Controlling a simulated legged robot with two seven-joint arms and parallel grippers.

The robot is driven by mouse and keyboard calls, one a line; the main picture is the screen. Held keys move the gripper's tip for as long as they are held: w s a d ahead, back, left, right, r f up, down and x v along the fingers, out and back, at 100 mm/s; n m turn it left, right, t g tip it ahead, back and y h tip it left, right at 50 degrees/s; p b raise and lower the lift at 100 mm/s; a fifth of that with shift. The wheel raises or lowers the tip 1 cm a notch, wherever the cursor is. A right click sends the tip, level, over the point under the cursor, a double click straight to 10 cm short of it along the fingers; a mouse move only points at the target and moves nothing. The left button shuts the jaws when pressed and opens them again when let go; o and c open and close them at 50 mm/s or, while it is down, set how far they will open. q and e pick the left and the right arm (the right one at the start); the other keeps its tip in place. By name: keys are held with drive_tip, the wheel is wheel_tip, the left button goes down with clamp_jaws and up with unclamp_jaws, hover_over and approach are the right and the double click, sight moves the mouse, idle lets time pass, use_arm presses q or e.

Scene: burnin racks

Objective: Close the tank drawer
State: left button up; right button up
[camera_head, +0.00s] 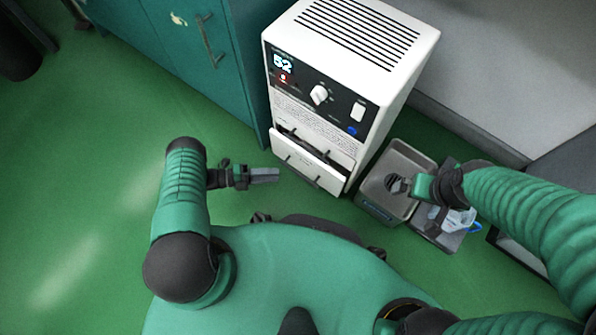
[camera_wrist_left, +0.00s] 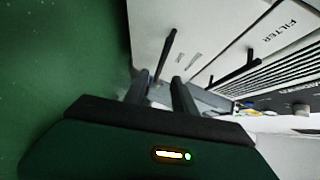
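The white machine (camera_head: 318,110) stands on the floor. Its lowest drawer (camera_head: 309,166), likely the tank drawer, sticks out a little, with a dark gap behind its top edge. In the left wrist view a white front (camera_wrist_left: 188,38) with a dark bar handle (camera_wrist_left: 165,55) fills the upper middle, beside a panel marked FILTER (camera_wrist_left: 280,35) with its own handle. My left gripper (camera_head: 268,175) is just left of the drawer front. Its two fingers (camera_wrist_left: 160,90) are apart with nothing between them.
The grey bin (camera_head: 375,203) stands right of the machine. A grey tray (camera_head: 432,238) with a clear, blue-trimmed item (camera_head: 458,220) is beside it. A teal cabinet (camera_head: 235,80) stands behind left.

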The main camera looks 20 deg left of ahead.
use_arm(q)
drive_tip(key=b+x, duration=0.2)
drive_tip(key=x, duration=0.7)
drive_tip(key=shift+a+f, duration=0.1)
drive_tip(key=shift+w+d, duration=0.15)
drive_tip(key=shift+d, duration=0.15)
clamp_jaws()
idle(0.7)
